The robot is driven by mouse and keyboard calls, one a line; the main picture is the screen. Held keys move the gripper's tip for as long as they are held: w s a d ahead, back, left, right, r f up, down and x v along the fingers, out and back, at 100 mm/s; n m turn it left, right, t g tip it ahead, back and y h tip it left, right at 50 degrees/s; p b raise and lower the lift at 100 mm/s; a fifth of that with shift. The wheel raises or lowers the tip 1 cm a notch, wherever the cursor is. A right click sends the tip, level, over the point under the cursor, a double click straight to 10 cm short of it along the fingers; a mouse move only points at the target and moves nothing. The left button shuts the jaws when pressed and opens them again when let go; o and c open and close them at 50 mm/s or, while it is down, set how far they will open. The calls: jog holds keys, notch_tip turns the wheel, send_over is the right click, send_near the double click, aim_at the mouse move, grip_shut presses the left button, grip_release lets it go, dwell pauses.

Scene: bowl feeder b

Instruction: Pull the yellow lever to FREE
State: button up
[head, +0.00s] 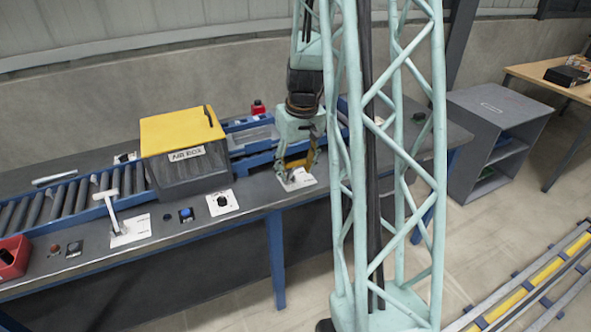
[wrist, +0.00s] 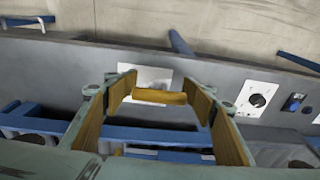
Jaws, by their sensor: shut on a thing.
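The yellow lever (wrist: 160,97) shows in the wrist view as a short bar lying across between my fingertips, its ends against the two pads. My gripper (wrist: 160,90) is shut on it. The white label plate (wrist: 147,78) lies on the bench behind the lever; its lettering is too small to read. In the head view my gripper (head: 297,163) points down over that plate (head: 299,181) near the bench's front edge. There the fingers mostly hide the lever, and its exact setting cannot be told.
A box with a yellow lid (head: 176,132) marked AIR BOX stands left of my arm. A black knob on a white plate (head: 222,202), a blue button (head: 186,214) and a white lever (head: 112,208) line the bench front. A roller conveyor (head: 70,203) runs left.

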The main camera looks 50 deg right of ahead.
dwell(0.7)
jog(key=o, duration=1.2)
jog(key=shift+r, duration=0.15)
jog(key=r, duration=0.4)
jog(key=s+r, duration=0.1)
jog(key=r, duration=0.2)
jog(key=s+r, duration=0.1)
jog(key=r, duration=0.3)
jog(key=shift+a+r, duration=0.35)
jog(key=shift+a, duration=0.05)
